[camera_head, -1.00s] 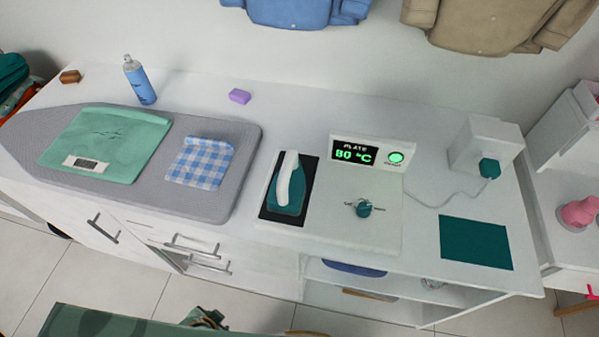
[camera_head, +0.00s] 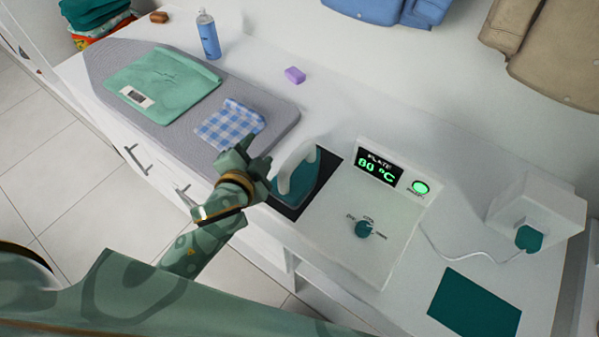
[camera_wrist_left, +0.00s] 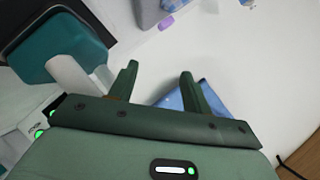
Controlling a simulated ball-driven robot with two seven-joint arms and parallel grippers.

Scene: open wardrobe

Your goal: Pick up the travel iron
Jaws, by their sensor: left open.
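The travel iron (camera_head: 292,181), teal with a white handle, rests on a black pad (camera_head: 328,168) beside the control panel. It also shows at the upper left of the left wrist view (camera_wrist_left: 75,48), partly cut off. My left gripper (camera_head: 258,154) is just left of the iron in the head view and overlaps the pad's edge. In the left wrist view its two fingers (camera_wrist_left: 158,84) are apart, with nothing between them; the iron lies to their left. I cannot tell whether the gripper touches it. My right gripper is not in view.
A checkered cloth (camera_head: 229,124) and green towel (camera_head: 165,83) lie on the grey ironing board (camera_head: 272,107). A purple block (camera_head: 295,75), blue bottle (camera_head: 208,36) and teal mat (camera_head: 474,303) are on the counter.

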